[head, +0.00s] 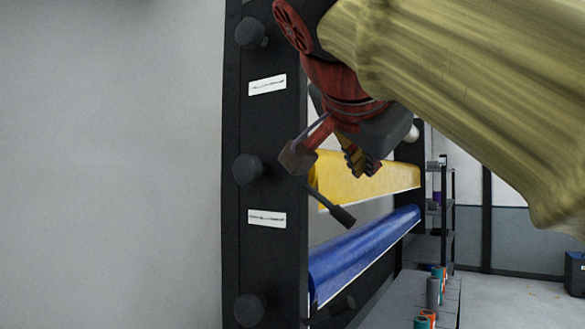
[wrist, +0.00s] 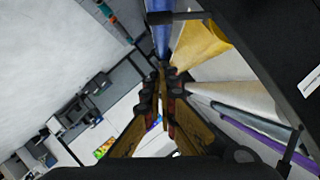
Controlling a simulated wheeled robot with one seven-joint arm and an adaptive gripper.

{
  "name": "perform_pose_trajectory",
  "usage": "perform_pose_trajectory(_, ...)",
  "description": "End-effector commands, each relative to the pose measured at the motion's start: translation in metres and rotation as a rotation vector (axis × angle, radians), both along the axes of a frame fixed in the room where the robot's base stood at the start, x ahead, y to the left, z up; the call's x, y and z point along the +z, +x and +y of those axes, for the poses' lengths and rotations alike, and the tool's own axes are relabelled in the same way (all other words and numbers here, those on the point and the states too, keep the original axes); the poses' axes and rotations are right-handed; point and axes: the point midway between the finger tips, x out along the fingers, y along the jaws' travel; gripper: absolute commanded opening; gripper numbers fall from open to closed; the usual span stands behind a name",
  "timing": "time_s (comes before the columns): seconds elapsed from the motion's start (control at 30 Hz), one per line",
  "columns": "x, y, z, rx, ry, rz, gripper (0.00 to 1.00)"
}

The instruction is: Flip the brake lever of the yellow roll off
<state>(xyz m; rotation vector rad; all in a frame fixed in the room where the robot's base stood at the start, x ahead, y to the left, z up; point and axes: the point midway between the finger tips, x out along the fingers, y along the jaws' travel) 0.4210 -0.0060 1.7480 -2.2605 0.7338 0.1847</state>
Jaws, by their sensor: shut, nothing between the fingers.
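The yellow roll (head: 372,180) hangs in the black rack; it also shows in the wrist view (wrist: 200,42). Its brake lever (head: 335,207), a thin dark rod with a thicker handle, slants down to the right from the post near the roll's close end. A dark lever (wrist: 175,17) at the top of the wrist view, beside the yellow roll's end, looks like the same one. My gripper (head: 362,167) is in front of the yellow roll, above and right of the lever and apart from it. In the wrist view its fingertips (wrist: 164,75) are together with nothing between them.
The black post (head: 265,130) carries knobs and white labels. A pale roll (wrist: 235,97) shows in the wrist view. Small coloured rolls (head: 434,290) stand on a low surface at right. Open floor lies farther right.

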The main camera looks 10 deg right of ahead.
Motion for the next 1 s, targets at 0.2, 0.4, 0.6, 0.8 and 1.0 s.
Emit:
perform_pose_trajectory(0.2, 0.004, -0.009, 0.005, 0.000, 0.001, -0.001, 0.00)
perform_pose_trajectory(0.4, 0.004, -0.010, 0.005, -0.001, 0.001, -0.001, 0.00)
perform_pose_trajectory(0.6, 0.004, -0.010, 0.005, -0.001, 0.001, -0.001, 0.00)
perform_pose_trajectory(0.8, 0.004, -0.010, 0.005, 0.004, -0.012, 0.006, 0.00)
perform_pose_trajectory(1.0, 0.006, -0.001, 0.017, 0.111, -0.159, 0.067, 0.00)
